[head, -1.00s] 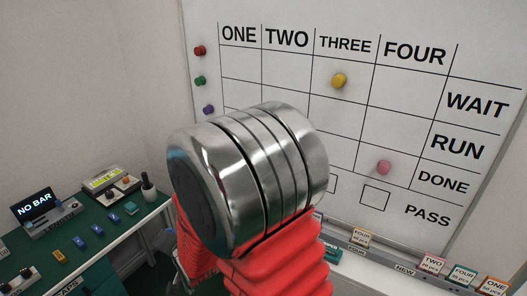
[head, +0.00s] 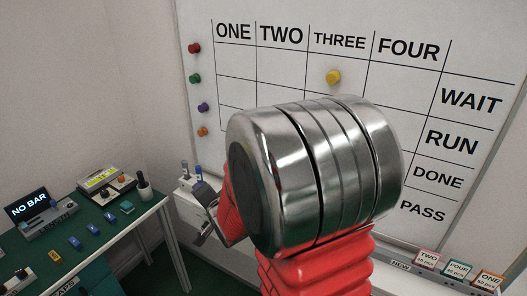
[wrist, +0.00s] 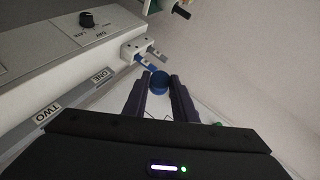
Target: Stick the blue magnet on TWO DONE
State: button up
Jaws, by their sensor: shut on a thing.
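My gripper (wrist: 159,90) is shut on the blue magnet (wrist: 160,80), which shows between the fingertips in the wrist view. In the head view the magnet cannot be made out. The whiteboard (head: 300,11) carries a grid with the column heading TWO (head: 281,34) and the row label DONE (head: 437,177). My own arm covers the cell where that column and row meet. A yellow magnet (head: 333,77) sits in the THREE column.
Red (head: 194,48), green (head: 195,78), purple (head: 203,107) and orange (head: 202,132) magnets line the board's left side. A green-topped bench (head: 130,222) stands left; labelled blocks (head: 458,270) stand lower right.

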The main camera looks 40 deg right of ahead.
jog(key=s+d+r+m+h, duration=0.2)
jog(key=d+r, duration=0.3)
jog(key=d, duration=0.4)
jog(key=s+d+r+m+t+h, duration=0.1)
jog(key=s+d+r+m, duration=0.2)
jog(key=d, duration=0.6)
notch_tip(320, 180, up, 3)
jog(key=shift+s+r+h, duration=0.15)
jog(key=shift+s+h, duration=0.25)
jog(key=shift+s, duration=0.6)
jog(key=shift+w+d, duration=0.1)
jog(key=shift+d, duration=0.15)
jog(key=w+d, duration=0.2)
jog(key=d, duration=0.6)
jog(key=shift+w, duration=0.4)
jog(key=o, duration=1.1)
